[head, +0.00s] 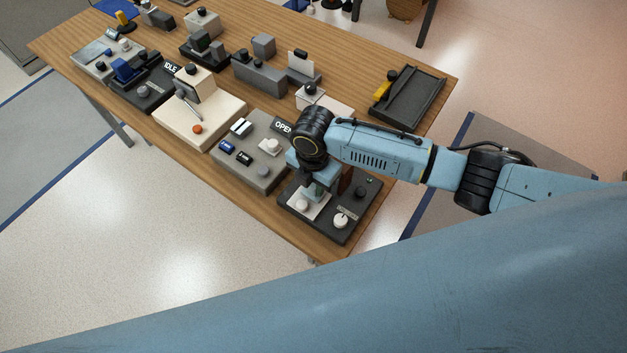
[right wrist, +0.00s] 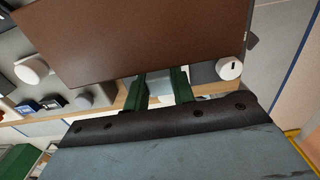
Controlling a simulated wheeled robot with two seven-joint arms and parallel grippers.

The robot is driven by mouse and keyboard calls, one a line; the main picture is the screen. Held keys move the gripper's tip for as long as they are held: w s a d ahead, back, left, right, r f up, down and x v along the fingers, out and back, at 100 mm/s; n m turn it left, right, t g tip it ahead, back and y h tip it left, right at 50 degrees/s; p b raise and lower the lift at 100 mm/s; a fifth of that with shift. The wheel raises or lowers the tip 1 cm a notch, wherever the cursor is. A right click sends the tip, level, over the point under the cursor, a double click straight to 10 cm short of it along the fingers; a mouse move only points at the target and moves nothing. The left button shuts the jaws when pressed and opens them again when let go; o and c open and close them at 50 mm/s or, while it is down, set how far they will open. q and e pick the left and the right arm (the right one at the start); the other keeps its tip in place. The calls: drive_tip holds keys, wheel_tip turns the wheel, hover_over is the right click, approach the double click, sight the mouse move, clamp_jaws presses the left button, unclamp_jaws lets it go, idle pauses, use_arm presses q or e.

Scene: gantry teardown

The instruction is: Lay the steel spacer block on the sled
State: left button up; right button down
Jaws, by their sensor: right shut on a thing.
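My right gripper (head: 316,188) is low over the dark station at the near right end of the table. In the right wrist view its green fingers (right wrist: 160,90) are shut on a pale grey piece (right wrist: 159,82), which looks like the steel spacer block. The fingers and wrist hide most of it. A light plate (head: 305,203) lies on the dark station under the gripper; I cannot tell whether it is the sled, or whether the held piece touches it. My left gripper is not in view.
A brown panel (right wrist: 140,40) stands close to the fingers. A white knob (head: 341,220) is on the dark station (head: 325,228). Left of it is a grey station (head: 262,178) with an OPEN sign (head: 283,127). A black tray (head: 410,105) lies at the back right.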

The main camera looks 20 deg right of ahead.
drive_tip(key=shift+f, duration=0.35)
idle(0.4)
drive_tip(key=c, duration=1.1)
unclamp_jaws()
drive_tip(key=shift+r, duration=0.1)
wheel_tip(320, 180, up, 13)
drive_tip(key=p, duration=0.1)
drive_tip(key=shift+r, duration=0.15)
